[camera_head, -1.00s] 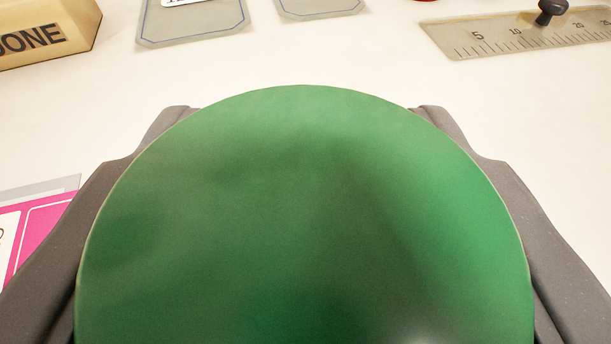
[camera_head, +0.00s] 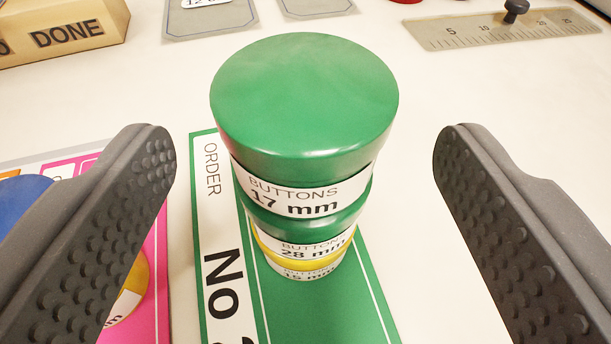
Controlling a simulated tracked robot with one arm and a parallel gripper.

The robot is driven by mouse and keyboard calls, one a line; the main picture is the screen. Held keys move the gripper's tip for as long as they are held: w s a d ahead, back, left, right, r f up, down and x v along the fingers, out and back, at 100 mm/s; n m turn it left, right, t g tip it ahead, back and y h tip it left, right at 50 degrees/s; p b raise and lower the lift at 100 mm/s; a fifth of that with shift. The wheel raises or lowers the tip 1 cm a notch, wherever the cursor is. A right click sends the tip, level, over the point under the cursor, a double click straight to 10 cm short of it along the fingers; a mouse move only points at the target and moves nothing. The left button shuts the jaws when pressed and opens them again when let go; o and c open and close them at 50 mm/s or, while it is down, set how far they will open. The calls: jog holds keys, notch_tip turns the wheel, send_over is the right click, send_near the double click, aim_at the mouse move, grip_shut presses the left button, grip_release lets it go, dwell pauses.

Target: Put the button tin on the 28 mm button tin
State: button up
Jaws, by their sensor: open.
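A green button tin labelled "BUTTONS 17 mm" (camera_head: 305,110) stands at the top of a stack in the middle of the view. It rests on the green 28 mm button tin (camera_head: 312,238). Below that is a yellow-lidded tin labelled 15 mm (camera_head: 308,270), mostly hidden. The stack stands upright on a green order card (camera_head: 225,240). My gripper (camera_head: 304,145) is open and empty, with one finger well clear on each side of the stack.
A pink card (camera_head: 155,290) with a blue item (camera_head: 22,205) and a yellow tin (camera_head: 135,285) lies at left, partly behind my finger. A "DONE" block (camera_head: 68,35) is at back left. Grey cards (camera_head: 210,18) and a ruler (camera_head: 500,30) with a dark knob lie at the back.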

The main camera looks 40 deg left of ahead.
jog(key=shift+v, duration=2.8)
jog(key=shift+w+d, duration=0.1)
jog(key=w+d+r+m+t+h, duration=0.15)
jog(key=d+r, duration=0.25)
jog(key=r, duration=0.4)
jog(key=w+d+r+m+t+h, duration=0.1)
jog(key=d+r+h, duration=0.2)
jog(key=d+r, duration=0.3)
jog(key=w+d+r+m+t+h, duration=0.1)
jog(key=d+r+h, duration=0.2)
jog(key=r, duration=0.6)
jog(key=s+d+r+m+h, duration=0.1)
jog(key=s+r, duration=0.3)
jog(key=r, duration=0.4)
jog(key=s+d+r+m+h, duration=0.1)
jog(key=s+d+r+m, duration=0.15)
jog(key=r, duration=0.45)
jog(key=s+a+r, duration=0.3)
jog(key=s+r, duration=0.7)
jog(key=s, duration=0.1)
jog(key=shift+s+a+r+m+y, duration=0.2)
jog(key=shift+s+r+m+y, duration=0.05)
jog(key=shift+r+m+y, duration=0.1)
